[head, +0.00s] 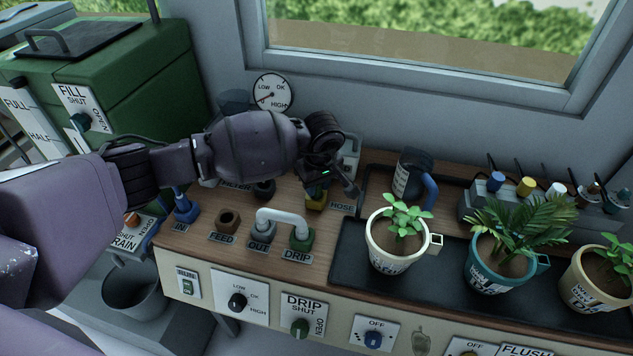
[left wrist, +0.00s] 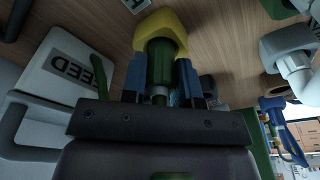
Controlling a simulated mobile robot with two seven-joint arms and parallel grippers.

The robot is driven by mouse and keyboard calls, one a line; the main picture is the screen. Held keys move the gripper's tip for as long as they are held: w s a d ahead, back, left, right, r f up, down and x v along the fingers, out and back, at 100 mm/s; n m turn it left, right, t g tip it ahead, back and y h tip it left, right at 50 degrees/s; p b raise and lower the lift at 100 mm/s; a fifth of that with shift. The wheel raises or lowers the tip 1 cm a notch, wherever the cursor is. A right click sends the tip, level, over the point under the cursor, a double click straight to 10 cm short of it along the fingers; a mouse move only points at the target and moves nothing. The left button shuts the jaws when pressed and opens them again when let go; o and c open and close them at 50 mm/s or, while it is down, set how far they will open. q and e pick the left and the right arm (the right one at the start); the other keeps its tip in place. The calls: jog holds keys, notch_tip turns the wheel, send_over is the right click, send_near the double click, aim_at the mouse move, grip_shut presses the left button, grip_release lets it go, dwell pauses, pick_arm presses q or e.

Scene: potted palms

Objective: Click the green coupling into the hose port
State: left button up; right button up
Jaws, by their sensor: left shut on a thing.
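The yellow hose port (head: 316,201) stands on the wooden bench beside the HOSE label (head: 342,207). It also shows at the top of the left wrist view (left wrist: 160,24). My left gripper (head: 335,183) is over the port in the head view, and its wrist hides part of it. In the left wrist view my left gripper (left wrist: 160,80) is shut on the green coupling (left wrist: 160,62). The coupling's far end meets the yellow port, lined up with it. I cannot tell whether it is fully seated. My right gripper is not in view.
A grey pipe (head: 283,217) joins the OUT and DRIP ports. The FEED port (head: 228,220) is open. A dark jug (head: 405,178) with a blue handle stands right of my gripper. Potted plants (head: 397,245) stand on a black tray (head: 350,262). A gauge (head: 272,93) is behind my arm.

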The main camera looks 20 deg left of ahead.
pick_arm(q)
jog(key=shift+f, duration=0.25)
jog(key=o, duration=1)
